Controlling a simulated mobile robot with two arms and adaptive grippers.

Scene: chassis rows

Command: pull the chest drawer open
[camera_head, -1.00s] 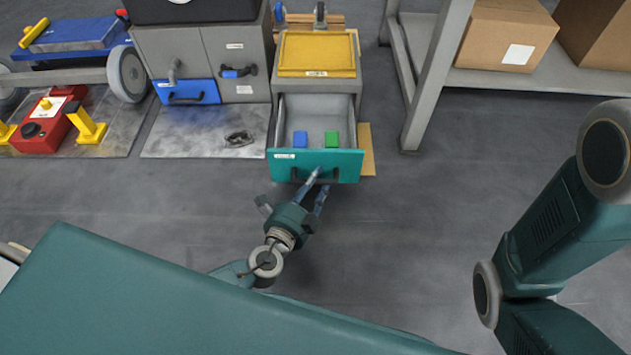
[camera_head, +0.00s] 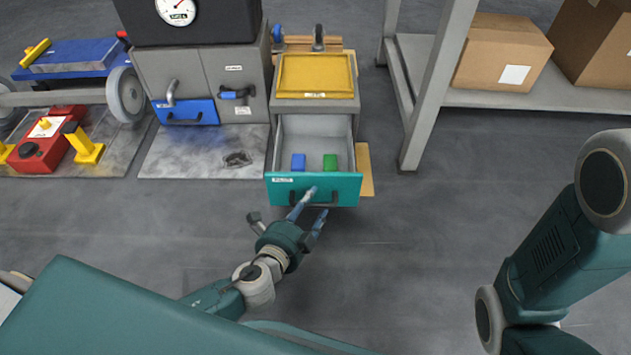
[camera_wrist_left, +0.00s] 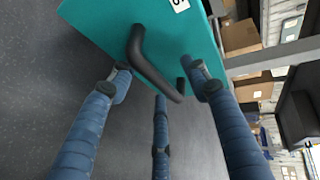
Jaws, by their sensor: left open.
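The chest drawer (camera_head: 345,191) has a teal front and stands pulled out of the grey chest (camera_head: 342,107). My left gripper (camera_head: 308,208) is open just in front of the drawer front. In the left wrist view the dark bar handle (camera_wrist_left: 152,70) shows close ahead of the open, blue-wrapped fingers (camera_wrist_left: 160,95). The fingers are not closed on the handle; whether one touches it I cannot tell. My right gripper is not in view.
A yellow tray (camera_head: 315,74) sits on top of the chest. A grey cabinet (camera_head: 190,62) stands to its left, a shelf with cardboard boxes (camera_head: 503,52) to its right. A red box (camera_head: 45,142) is at far left. The floor before the drawer is clear.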

